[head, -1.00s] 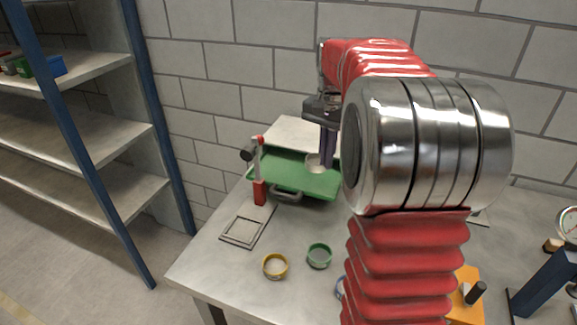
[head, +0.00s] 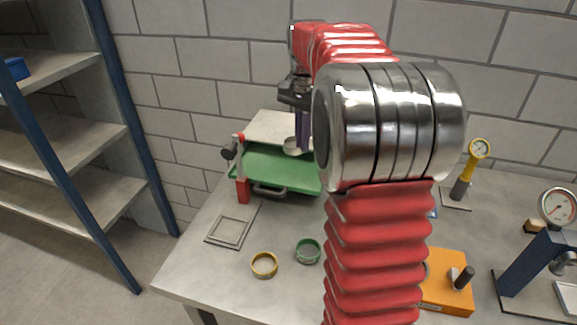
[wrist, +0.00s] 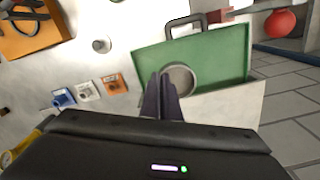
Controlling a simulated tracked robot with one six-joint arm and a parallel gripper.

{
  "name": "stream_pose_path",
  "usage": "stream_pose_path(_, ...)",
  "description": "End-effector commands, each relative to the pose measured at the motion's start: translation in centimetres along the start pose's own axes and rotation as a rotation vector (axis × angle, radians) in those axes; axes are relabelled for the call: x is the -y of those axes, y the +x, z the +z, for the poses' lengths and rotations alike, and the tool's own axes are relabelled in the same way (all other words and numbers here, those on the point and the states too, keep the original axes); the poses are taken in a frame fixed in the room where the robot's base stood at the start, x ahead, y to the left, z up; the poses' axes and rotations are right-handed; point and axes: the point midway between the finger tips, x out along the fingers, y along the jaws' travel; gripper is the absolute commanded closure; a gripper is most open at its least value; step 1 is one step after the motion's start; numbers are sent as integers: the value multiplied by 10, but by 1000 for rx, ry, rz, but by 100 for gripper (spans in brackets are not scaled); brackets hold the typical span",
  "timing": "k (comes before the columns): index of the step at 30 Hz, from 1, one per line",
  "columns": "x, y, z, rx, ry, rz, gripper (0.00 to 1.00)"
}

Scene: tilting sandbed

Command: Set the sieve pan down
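My gripper (wrist: 166,95) is shut, with its two dark fingers close together on the near rim of the sieve pan. The sieve pan (wrist: 181,80) is a small round grey pan, seen from above in the wrist view. In the head view the pan (head: 292,146) hangs to the left of the fingertips, in front of the far edge of the green tray (head: 262,169). The pan looks lifted above the tray, though the exact gap is hard to tell. My arm hides part of the tray's right side.
A yellow ring (head: 264,265) and a green ring (head: 308,251) lie on the table's front left. A square frame (head: 230,231) lies beside a red post (head: 242,190). An orange block (head: 447,281) and dial gauges (head: 558,207) stand at right. Table between rings and tray is clear.

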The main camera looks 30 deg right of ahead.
Motion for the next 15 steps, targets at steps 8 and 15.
stream_pose_path(8,0,38,1,3,-1,3,100)
stream_pose_path(15,0,61,0,0,-2,0,100)
